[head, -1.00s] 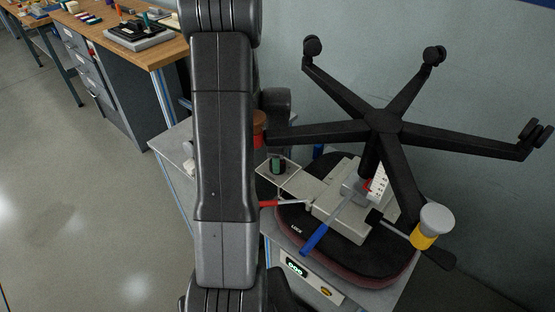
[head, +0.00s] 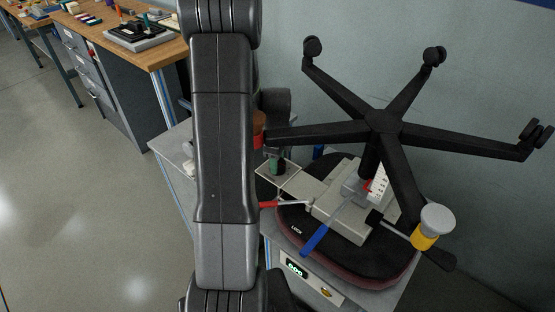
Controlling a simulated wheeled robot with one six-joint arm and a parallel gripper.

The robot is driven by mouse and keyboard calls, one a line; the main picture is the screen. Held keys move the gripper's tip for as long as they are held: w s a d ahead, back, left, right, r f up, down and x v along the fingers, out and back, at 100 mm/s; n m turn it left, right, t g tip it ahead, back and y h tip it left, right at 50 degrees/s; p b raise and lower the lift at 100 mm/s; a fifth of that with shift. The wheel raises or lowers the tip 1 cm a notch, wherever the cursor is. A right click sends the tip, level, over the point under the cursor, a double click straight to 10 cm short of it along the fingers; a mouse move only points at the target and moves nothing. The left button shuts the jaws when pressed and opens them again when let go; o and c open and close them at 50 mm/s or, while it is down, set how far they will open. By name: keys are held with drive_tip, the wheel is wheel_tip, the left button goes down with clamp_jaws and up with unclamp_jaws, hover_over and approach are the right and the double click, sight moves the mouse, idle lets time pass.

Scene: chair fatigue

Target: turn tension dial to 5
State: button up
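An upturned office chair lies seat-down, with its black five-armed base (head: 385,122) in the air. A grey mechanism box (head: 340,215) sits on the dark seat pad (head: 300,222). A white scale plate (head: 379,184) with dark marks and a red part stands by the column; its figures are too small to read. A yellow knob with a grey round top (head: 430,228) is on the right, at the end of a dark rod. I cannot tell for sure which part is the tension dial. My arm fills the centre left; my gripper's fingers cannot be made out behind it.
Blue (head: 318,240) and red (head: 268,204) levers stick out from the mechanism. A small green and black item (head: 277,167) is by a pale plate (head: 284,178). A stand with a lit display (head: 295,268) is below the seat. A wooden workbench (head: 150,50) is at the back left.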

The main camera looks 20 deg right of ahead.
drive_tip(key=o, duration=0.3)
wheel_tip(320, 180, up, 14)
drive_tip(key=shift+f+p, duration=0.1)
drive_tip(key=shift+p, duration=0.5)
wheel_tip(320, 180, down, 14)
drive_tip(key=shift+r+b, duration=0.1)
drive_tip(key=shift+b, duration=0.5)
